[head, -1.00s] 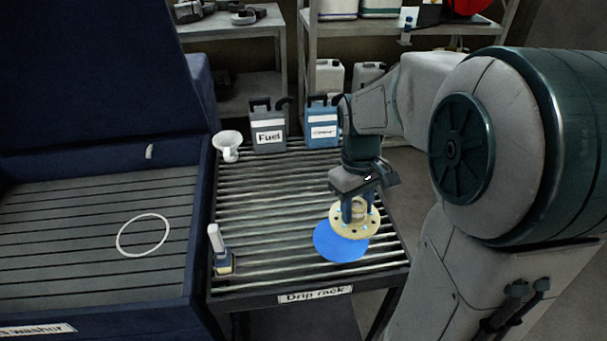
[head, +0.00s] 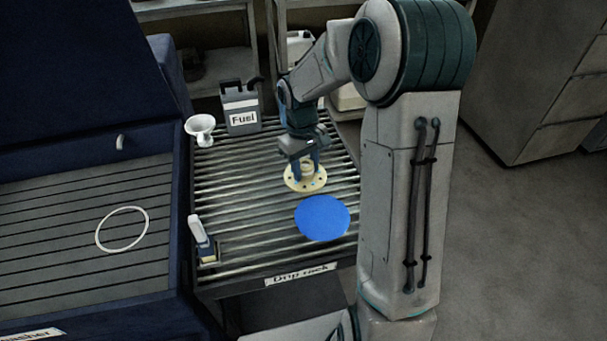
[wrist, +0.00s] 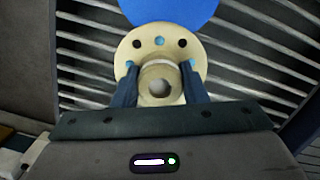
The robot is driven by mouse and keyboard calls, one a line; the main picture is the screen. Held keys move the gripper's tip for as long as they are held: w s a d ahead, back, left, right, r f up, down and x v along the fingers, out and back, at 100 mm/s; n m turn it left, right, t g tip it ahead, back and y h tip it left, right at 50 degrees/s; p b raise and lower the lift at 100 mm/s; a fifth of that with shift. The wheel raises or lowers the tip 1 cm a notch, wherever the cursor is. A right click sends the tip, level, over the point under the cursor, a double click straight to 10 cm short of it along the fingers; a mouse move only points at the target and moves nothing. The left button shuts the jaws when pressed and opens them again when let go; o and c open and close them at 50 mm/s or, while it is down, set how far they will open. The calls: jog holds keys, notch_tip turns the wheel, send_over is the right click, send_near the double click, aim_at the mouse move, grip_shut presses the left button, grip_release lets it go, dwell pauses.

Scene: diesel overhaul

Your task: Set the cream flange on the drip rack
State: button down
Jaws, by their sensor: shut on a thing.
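The cream flange (head: 292,186) is a round plate with bolt holes and a raised hub. My gripper (head: 306,166) is shut on its hub from above. In the head view the flange appears over the slats of the drip rack (head: 235,187), behind and left of a flat blue disc (head: 322,217). I cannot tell whether the flange touches the slats or hangs just above them. In the wrist view the flange (wrist: 135,48) shows with its hub between my fingers (wrist: 160,88), and the blue disc (wrist: 170,10) lies at the top edge, partly covered by the plate.
A fuel can (head: 241,108) and a white funnel (head: 201,129) stand at the rack's back left. A brush-like tool (head: 202,238) stands at its front left. The parts washer (head: 70,262) at left holds a white ring (head: 103,243). The rack's middle left is clear.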

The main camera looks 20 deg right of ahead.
aim_at(304, 177)
jog(key=shift+w+a+f, duration=0.1)
jog(key=shift+w+f, duration=0.2)
jog(key=shift+w, duration=0.05)
jog(key=shift+f+p, duration=0.35)
jog(key=shift+f, duration=1.55)
jog(key=shift+f, duration=0.15)
jog(key=c, duration=0.9)
grip_release()
jog(key=shift+o, duration=0.2)
